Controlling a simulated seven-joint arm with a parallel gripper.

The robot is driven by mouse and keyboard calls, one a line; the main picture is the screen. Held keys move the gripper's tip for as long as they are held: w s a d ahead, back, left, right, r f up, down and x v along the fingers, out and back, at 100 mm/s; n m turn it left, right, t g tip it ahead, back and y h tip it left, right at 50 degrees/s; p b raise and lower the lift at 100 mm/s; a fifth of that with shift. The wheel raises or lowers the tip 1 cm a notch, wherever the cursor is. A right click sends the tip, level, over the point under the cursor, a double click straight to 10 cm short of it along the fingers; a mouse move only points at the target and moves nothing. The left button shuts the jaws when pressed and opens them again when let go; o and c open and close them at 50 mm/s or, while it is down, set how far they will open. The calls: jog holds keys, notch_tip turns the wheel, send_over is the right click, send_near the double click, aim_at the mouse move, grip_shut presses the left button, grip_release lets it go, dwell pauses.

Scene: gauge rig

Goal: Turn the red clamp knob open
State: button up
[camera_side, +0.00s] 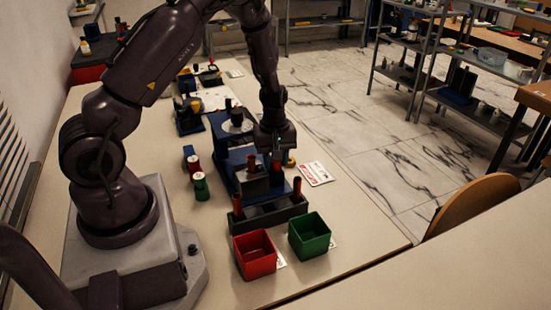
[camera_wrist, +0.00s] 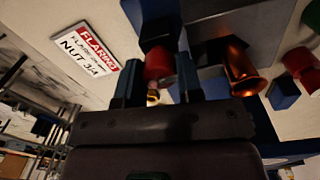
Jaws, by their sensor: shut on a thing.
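In the wrist view the red clamp knob (camera_wrist: 158,65) sits between the two dark blue fingers of my gripper (camera_wrist: 160,78), which is shut on it. The knob is on a dark blue rig body (camera_wrist: 152,18). A flared copper tube (camera_wrist: 240,68) lies to the right of the fingers in the wrist view. How far the knob is turned cannot be told.
A red bin (camera_side: 255,254) and a green bin (camera_side: 309,236) stand in front of a dark rack (camera_side: 268,215) holding copper-coloured pieces. Red-and-green cylinders (camera_side: 200,186) stand left of the rig. A label card (camera_side: 315,173) lies to its right. Bare table lies at the front right.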

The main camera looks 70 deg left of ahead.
dwell(0.3)
jog(key=o, duration=0.9)
jog(key=shift+s, duration=0.1)
jog(key=shift+r, duration=4.05)
jog(key=shift+c, duration=0.3)
